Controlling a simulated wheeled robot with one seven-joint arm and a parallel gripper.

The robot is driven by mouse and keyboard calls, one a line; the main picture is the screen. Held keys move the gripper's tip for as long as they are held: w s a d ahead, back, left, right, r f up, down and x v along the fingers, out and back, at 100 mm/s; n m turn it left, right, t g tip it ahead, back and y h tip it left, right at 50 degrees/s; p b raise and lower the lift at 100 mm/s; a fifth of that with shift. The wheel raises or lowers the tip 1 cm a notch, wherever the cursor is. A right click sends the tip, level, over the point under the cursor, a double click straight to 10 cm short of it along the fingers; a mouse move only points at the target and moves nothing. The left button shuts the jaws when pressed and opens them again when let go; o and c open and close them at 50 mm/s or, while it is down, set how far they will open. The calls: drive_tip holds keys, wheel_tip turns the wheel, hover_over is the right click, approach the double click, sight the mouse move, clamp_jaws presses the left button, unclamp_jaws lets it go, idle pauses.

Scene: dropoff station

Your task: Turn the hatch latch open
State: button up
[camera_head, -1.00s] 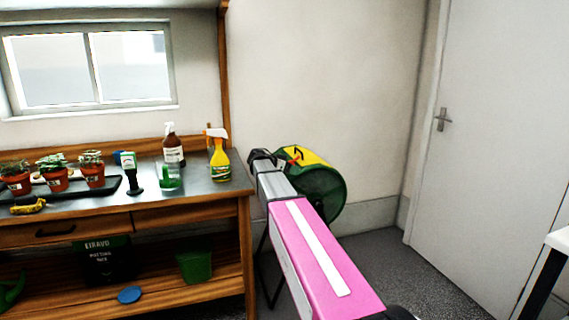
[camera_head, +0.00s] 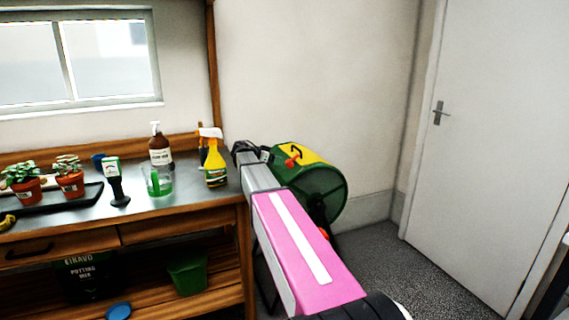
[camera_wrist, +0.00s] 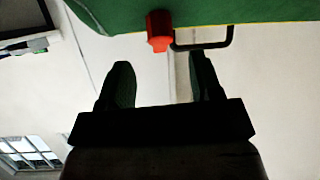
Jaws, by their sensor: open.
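A green drum (camera_head: 325,196) with a yellow hatch panel (camera_head: 308,157) stands right of the bench. A red latch (camera_head: 292,162) sits on the yellow panel beside a small black handle (camera_head: 295,149). In the wrist view the red latch (camera_wrist: 159,30) and the black handle (camera_wrist: 212,43) stick out from the drum's green surface (camera_wrist: 130,14). My gripper (camera_wrist: 163,78) is open, its two dark fingers apart and empty. The latch lies beyond the fingertips, roughly in line with the gap, not touching. In the head view my gripper (camera_head: 243,152) is left of the hatch, partly hidden by my arm.
A wooden bench (camera_head: 190,212) on the left holds potted plants (camera_head: 68,177), a yellow spray bottle (camera_head: 214,165) and a brown bottle (camera_head: 160,147), close to my arm. A white door (camera_head: 490,150) is at the right, with open floor (camera_head: 400,270) before it.

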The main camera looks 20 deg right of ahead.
sight(287, 162)
drive_tip(key=x, duration=0.5)
drive_tip(key=shift+d+f, duration=0.15)
drive_tip(key=shift+d, duration=0.2)
drive_tip(key=c, duration=0.9)
